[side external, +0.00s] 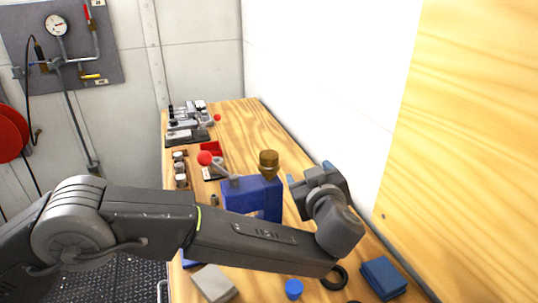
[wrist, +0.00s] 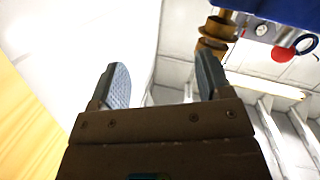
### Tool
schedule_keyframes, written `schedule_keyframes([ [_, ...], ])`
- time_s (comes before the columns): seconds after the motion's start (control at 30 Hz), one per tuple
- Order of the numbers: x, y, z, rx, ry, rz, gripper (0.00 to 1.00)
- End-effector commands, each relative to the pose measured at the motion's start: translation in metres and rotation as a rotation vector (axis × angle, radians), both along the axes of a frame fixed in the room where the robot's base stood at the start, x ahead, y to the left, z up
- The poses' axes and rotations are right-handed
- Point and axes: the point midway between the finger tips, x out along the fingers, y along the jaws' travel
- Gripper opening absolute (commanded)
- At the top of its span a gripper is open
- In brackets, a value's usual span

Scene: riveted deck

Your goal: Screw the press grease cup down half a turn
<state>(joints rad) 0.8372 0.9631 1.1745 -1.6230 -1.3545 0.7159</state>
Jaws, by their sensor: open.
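The brass grease cup (side external: 268,160) stands upright on top of the blue press (side external: 248,194) on the wooden bench. In the wrist view the brass cup (wrist: 215,36) shows at the upper right, beside and partly behind the right finger, not between the fingers. Part of the blue press (wrist: 280,10) shows there at the top right edge. My gripper (side external: 310,174) is open and empty, to the right of the cup and apart from it in the side view. Its two fingers (wrist: 162,78) are spread wide in the wrist view. My forearm hides the lower press.
A red-knobbed lever (side external: 205,158) rises left of the cup. Metal tooling (side external: 187,120) fills the bench's far end. A grey block (side external: 214,284), blue cap (side external: 293,288), black ring (side external: 334,277) and blue folded item (side external: 384,278) lie near. A white wall (side external: 330,70) bounds the right.

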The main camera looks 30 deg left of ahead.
Motion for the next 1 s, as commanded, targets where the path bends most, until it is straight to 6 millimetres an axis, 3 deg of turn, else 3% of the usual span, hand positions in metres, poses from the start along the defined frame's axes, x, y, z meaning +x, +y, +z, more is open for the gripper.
schedule_keyframes([
  [0.1,-0.038,0.001,0.004,0.18,0.038,0.104,0.71],
  [0.2,-0.058,0.002,0.008,0.279,0.061,0.169,0.71],
  [0.37,-0.068,0.006,0.01,0.337,0.077,0.213,0.71],
  [0.57,-0.052,0.025,0.011,0.339,0.078,0.216,0.71],
  [1.0,0.007,0.087,0.011,0.336,0.076,0.214,0.71],
])
